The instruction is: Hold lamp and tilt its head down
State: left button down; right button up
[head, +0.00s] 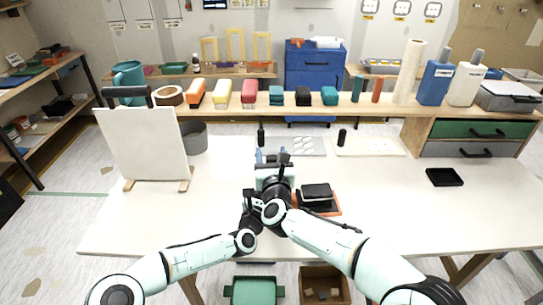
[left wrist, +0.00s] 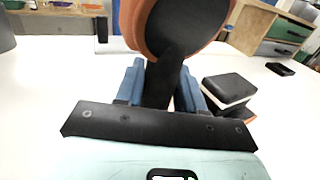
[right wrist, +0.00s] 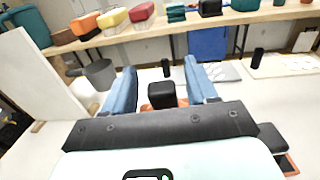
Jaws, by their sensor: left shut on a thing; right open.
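The lamp shows best in the left wrist view, with a round copper-orange head (left wrist: 190,25) dark on its facing side and a black stem (left wrist: 170,82). My left gripper (left wrist: 160,78) is shut on the black stem, just below the head. My right gripper (right wrist: 165,82) is open, its two blue fingers apart. In the right wrist view a black block-like part with orange beneath it (right wrist: 160,93) shows between those fingers; I cannot tell whether they touch it. In the head view my right gripper (head: 271,156) and arms hide most of the lamp.
A white panel on a stand (head: 145,145) and a grey bin (head: 194,137) stand at left. A black tray (head: 444,177) lies at right. The front right table is clear.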

grip_shut()
jog(key=shift+s+d+f+t, duration=0.1)
jog(key=shift+s+f+t, duration=0.15)
jog(key=shift+t, duration=0.15)
jog(key=shift+s+t, duration=0.2)
jog(key=shift+t, duration=0.2)
grip_release()
jog(key=shift+r, duration=0.1)
jog(key=shift+s, duration=0.1)
jog(key=s+d+f, duration=0.1)
jog(key=s, duration=1)
jog(key=shift+s+f, duration=0.3)
jog(key=shift+s, duration=0.1)
